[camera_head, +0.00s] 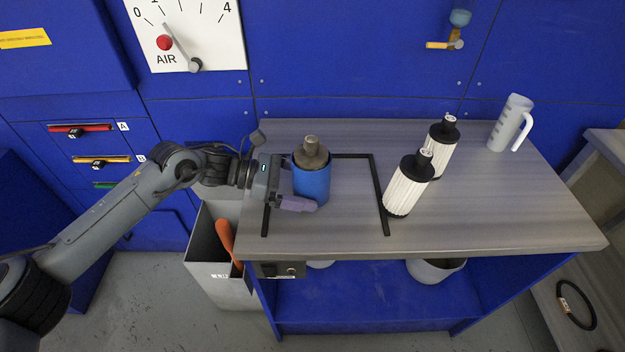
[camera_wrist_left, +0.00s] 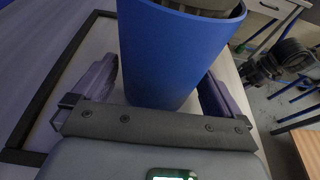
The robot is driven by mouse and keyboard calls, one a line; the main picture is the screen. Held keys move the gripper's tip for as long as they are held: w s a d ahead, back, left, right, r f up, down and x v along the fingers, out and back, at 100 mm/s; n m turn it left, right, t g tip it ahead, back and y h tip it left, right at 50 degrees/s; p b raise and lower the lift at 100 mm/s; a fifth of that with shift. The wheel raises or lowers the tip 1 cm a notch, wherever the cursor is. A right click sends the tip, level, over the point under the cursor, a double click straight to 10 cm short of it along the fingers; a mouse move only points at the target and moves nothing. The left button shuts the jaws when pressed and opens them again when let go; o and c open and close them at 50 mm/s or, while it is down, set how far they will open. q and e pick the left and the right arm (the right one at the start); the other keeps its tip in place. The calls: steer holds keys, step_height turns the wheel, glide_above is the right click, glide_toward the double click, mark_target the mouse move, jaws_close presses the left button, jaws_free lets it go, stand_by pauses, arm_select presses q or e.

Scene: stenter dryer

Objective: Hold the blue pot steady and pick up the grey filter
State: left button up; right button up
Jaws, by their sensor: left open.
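The blue pot (camera_head: 311,186) stands upright on the bench inside a black frame marking. The grey filter (camera_head: 311,152), dirty grey-brown with a knob on top, sits in the pot and sticks out above its rim. My left gripper (camera_head: 306,184) is open at the pot from the left, with its near purple finger along the pot's front side and the far finger hidden. In the left wrist view the blue pot (camera_wrist_left: 175,55) stands between the two spread fingers, and the grey filter (camera_wrist_left: 205,5) shows at its top. I do not see my right gripper.
Two white pleated filters with black caps (camera_head: 409,185) (camera_head: 441,146) stand to the right of the marking (camera_head: 380,195). A white jug (camera_head: 511,124) stands at the back right. A grey bin (camera_head: 222,270) is below the bench's left edge. The bench's front right is clear.

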arm_select(q)
steer(key=shift+d+f, duration=0.1)
steer(key=shift+d, duration=0.25)
arm_select(e)
steer(key=shift+f, duration=0.15)
steer(key=shift+d, duration=0.1)
arm_select(q)
steer(key=c, duration=0.6)
steer(key=shift+o, duration=0.2)
arm_select(e)
steer(key=o, duration=0.3)
